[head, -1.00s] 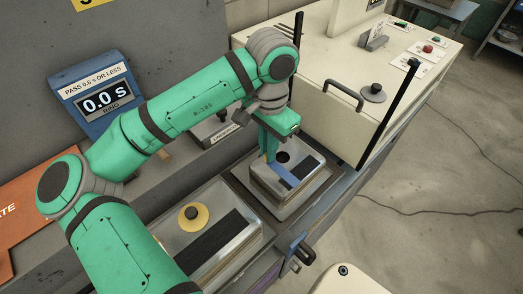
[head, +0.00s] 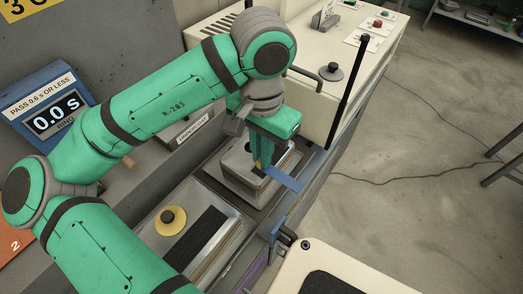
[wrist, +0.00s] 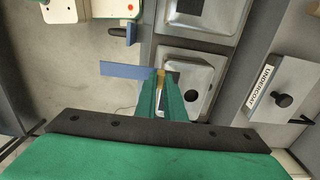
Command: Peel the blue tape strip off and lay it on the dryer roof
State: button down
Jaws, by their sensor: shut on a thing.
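The blue tape strip (head: 284,178) sticks out to the right of my gripper, past the edge of a metal lidded box (head: 236,176). In the wrist view the strip (wrist: 128,71) extends left from the fingertips. My gripper (head: 259,166) points down over that box, its fingers shut on one end of the strip. In the wrist view the fingertips (wrist: 161,76) meet at the strip's end. I cannot tell how high the strip is above the box. A cream cabinet (head: 318,98), seemingly the dryer, stands behind, its flat roof (head: 290,42) partly hidden by my arm.
A second metal box with a yellow disc (head: 171,221) is in front. Open floor lies right.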

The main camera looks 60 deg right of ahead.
jog(key=shift+w+r, duration=0.1)
jog(key=shift+r, duration=0.45)
jog(key=shift+d+r, duration=0.1)
jog(key=shift+r, duration=2.35)
